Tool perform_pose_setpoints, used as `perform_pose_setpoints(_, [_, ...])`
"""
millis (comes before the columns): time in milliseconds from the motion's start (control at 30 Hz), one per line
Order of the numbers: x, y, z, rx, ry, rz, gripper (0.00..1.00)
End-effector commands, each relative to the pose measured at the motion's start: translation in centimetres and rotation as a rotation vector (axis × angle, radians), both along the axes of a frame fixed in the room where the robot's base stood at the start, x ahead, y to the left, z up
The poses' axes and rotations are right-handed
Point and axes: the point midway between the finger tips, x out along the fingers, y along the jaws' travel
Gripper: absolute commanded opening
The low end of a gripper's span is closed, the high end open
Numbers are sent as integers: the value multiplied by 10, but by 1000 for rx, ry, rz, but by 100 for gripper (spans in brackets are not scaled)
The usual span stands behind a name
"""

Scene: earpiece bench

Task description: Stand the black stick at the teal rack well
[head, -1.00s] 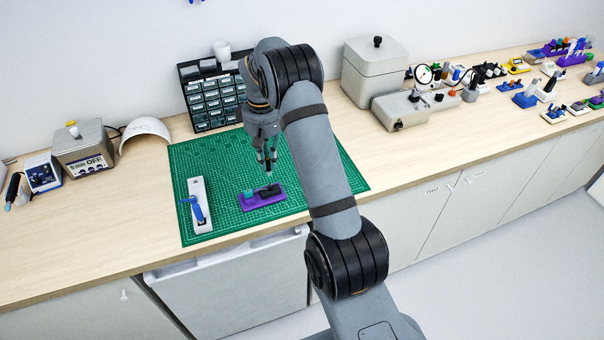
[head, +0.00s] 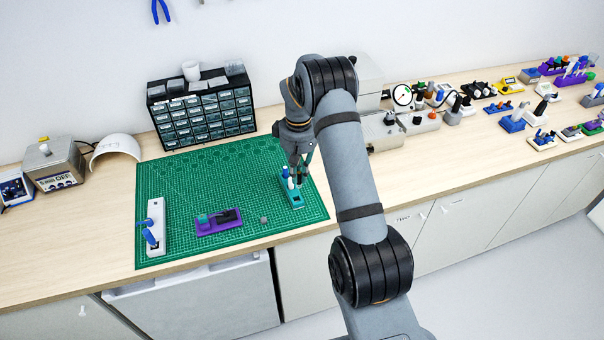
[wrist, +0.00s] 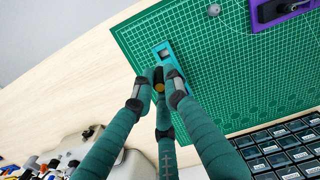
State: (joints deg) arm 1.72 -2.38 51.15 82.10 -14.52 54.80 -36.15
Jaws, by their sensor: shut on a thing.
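The teal rack (head: 297,203) lies on the green mat's right part in the head view. It also shows in the wrist view (wrist: 163,50), with a pale patch in its top face. My gripper (head: 303,165) is low over the far end of this rack, pointing down. In the wrist view its fingers (wrist: 159,82) are closed around the black stick (wrist: 159,74), of which only a small dark and amber end shows. Blue and white pieces (head: 288,178) show at the rack beside the fingers. Whether the stick touches the well is hidden.
A purple rack (head: 232,227) with a teal piece and a black piece sits mid-mat. A small grey piece (head: 263,220) lies between the racks. A white holder with a blue tool (head: 157,215) stands left. A drawer cabinet (head: 203,115) stands behind the mat.

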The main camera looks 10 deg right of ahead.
Motion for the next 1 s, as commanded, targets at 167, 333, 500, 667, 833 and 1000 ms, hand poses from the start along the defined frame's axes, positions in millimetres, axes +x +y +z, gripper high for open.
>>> perform_pose_setpoints(167, [2, 0, 0, 0, 0, 8, 1])
perform_pose_setpoints(333, [1, -1, 0, 0, 0, 6, 1])
perform_pose_setpoints(500, [2, 0, -1, 0, -1, 7, 1])
perform_pose_setpoints(667, [1, 0, -9, 0, 0, 7, 1])
perform_pose_setpoints(833, [1, 0, -24, 0, 1, 6, 1])
perform_pose_setpoints(1000, [1, 0, -40, 1, 1, 6, 1])
